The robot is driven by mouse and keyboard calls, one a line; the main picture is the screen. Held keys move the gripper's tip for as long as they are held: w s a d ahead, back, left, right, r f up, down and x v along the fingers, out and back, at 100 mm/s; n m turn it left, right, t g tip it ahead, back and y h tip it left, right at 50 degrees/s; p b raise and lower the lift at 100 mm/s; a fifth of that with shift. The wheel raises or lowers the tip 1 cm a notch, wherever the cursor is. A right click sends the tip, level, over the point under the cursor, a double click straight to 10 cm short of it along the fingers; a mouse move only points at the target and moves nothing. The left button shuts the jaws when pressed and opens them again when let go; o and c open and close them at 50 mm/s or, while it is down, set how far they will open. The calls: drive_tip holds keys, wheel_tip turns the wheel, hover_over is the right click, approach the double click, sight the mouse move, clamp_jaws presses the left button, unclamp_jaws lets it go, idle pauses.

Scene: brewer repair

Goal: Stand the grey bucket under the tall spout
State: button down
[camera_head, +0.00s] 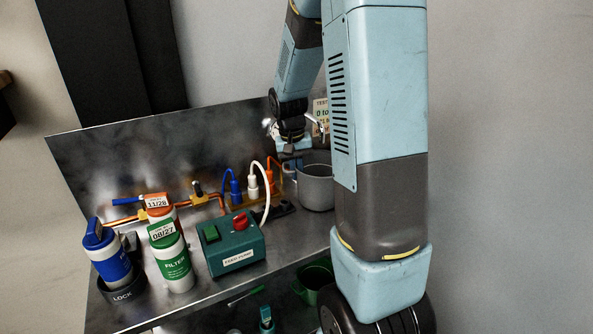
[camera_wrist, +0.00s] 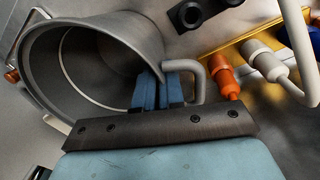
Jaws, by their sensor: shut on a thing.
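The grey bucket (camera_head: 318,190) is upright at the right end of the metal bench, partly behind my arm. I cannot tell whether its base touches the bench. In the wrist view its open mouth and wall (camera_wrist: 105,45) fill the upper left, with a side handle (camera_wrist: 203,80) on the right. My gripper (camera_head: 291,160) is at the bucket's left side. A bright curved spout (camera_head: 318,124) shows above the bucket at the back panel, mostly hidden by my arm. Its outlet's alignment with the bucket is unclear.
Blue, white and orange plugs (camera_head: 252,184) on a yellow rack stand just left of the bucket. A green feed pump box (camera_head: 232,245), a green filter (camera_head: 170,262) and a blue filter (camera_head: 107,255) stand further left. A green bucket (camera_head: 313,280) is below.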

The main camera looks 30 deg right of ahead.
drive_tip(key=c, duration=1.2)
unclamp_jaws()
drive_tip(key=shift+c, duration=0.2)
wheel_tip(320, 180, up, 12)
drive_tip(key=a, duration=0.1)
drive_tip(key=s+a+r+n+t, duration=0.2)
drive_tip(key=s+a+r+t, duration=0.1)
drive_tip(key=s, duration=0.8)
drive_tip(key=s+a+r+n+t+y, duration=0.1)
drive_tip(key=s+a+r, duration=0.4)
drive_tip(key=s, duration=0.6)
drive_tip(key=shift+a+n+t, duration=0.4)
drive_tip(key=shift+n+t, duration=0.2)
drive_tip(key=shift+t, duration=0.4)
drive_tip(key=shift+s, duration=0.1)
